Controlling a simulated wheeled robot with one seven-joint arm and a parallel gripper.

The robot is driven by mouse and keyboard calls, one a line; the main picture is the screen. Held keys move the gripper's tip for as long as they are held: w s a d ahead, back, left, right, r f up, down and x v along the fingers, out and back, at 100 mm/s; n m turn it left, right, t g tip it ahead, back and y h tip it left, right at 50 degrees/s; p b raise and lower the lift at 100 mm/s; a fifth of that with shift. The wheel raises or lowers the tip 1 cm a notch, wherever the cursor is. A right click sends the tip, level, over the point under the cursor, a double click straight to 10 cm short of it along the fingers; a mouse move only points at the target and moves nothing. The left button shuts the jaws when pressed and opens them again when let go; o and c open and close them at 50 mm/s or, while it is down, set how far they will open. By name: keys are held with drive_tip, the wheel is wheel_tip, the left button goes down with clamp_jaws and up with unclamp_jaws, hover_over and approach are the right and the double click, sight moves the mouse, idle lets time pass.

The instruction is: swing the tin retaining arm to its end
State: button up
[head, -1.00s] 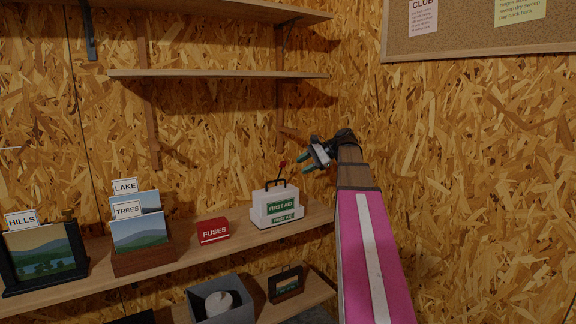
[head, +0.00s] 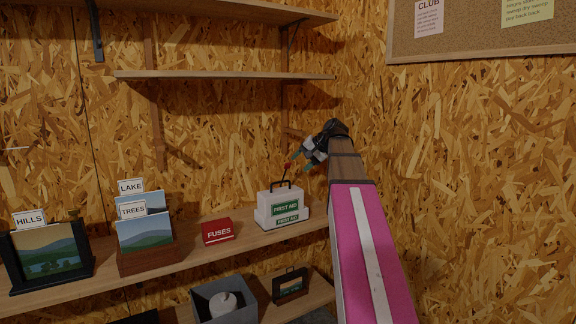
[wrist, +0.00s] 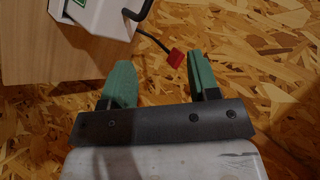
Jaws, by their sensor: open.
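The white first aid tin (head: 281,207) stands upright on the plank bench, with a green label and a black carry handle. Its retaining arm is a thin dark rod with a red tip (head: 287,166), rising near the handle. In the wrist view the red tip (wrist: 175,58) is at the end of the dark rod, between my fingers in the picture and closer to the right one. My gripper (head: 300,162) is open, just right of the red tip. Its two green fingers (wrist: 158,62) also show in the wrist view. Contact with the tip cannot be told.
A red fuses box (head: 218,231), a wooden card holder (head: 148,261) and a framed hills picture (head: 47,255) stand left of the tin on the bench (head: 190,247). A shelf (head: 225,75) is above. A chipboard wall (head: 470,180) is close on the right.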

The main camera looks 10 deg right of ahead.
sight(289, 163)
wheel_tip(289, 163, up, 4)
drive_tip(key=w+a+n+t+h, duration=0.1)
drive_tip(key=w+n+t+h, duration=0.2)
drive_tip(key=n, duration=0.5)
drive_tip(key=shift+h, duration=0.7)
drive_tip(key=x, duration=0.9)
drive_tip(key=shift+s+a+f, duration=0.2)
drive_tip(key=shift+a+f, duration=0.05)
drive_tip(key=shift+f, duration=0.3)
clamp_jaws()
